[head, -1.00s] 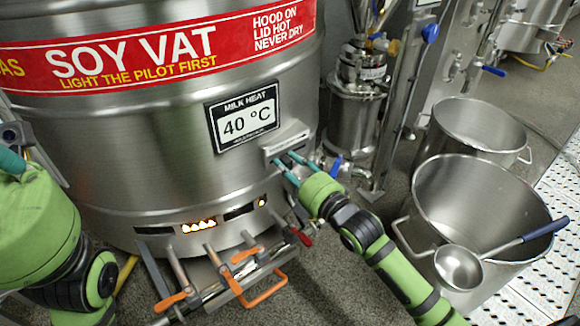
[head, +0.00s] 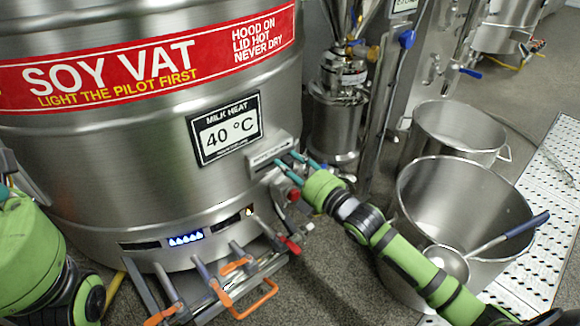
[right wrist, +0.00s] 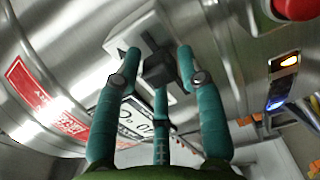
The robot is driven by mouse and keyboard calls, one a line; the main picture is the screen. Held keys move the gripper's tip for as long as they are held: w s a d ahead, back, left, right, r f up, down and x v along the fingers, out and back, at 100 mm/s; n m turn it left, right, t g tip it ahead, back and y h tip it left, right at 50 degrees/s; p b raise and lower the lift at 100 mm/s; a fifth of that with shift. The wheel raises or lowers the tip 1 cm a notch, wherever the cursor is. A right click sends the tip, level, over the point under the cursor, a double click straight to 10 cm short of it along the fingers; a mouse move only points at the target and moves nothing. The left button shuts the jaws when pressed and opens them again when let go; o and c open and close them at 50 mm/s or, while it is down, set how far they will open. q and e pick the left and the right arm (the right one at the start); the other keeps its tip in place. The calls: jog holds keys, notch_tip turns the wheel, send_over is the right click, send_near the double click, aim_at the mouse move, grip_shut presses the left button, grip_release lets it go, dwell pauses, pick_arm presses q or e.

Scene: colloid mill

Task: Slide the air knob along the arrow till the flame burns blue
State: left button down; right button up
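The air knob (right wrist: 160,68) is a dark block on a pale slide plate (right wrist: 128,38), which also shows on the vat's front in the head view (head: 268,153). My right gripper (right wrist: 160,70) has its teal fingers around the knob, two at the sides and one below it; it also shows at the plate's right part in the head view (head: 290,162). The fingers hide much of the knob in the head view. The flame (head: 186,239) in the burner window is blue. My left gripper (head: 6,188) is cut off at the left edge.
A red knob (head: 293,195) is close beside my right fingers. Below are a red-handled valve (head: 290,245) and orange-handled valves (head: 240,295) on pipes. Steel pots (head: 450,185) stand at the right, one with a ladle (head: 448,262), near my right arm.

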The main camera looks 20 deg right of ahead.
dwell(0.3)
jog(key=v, duration=1.2)
jog(key=shift+a+r, duration=0.1)
jog(key=shift+r, duration=0.05)
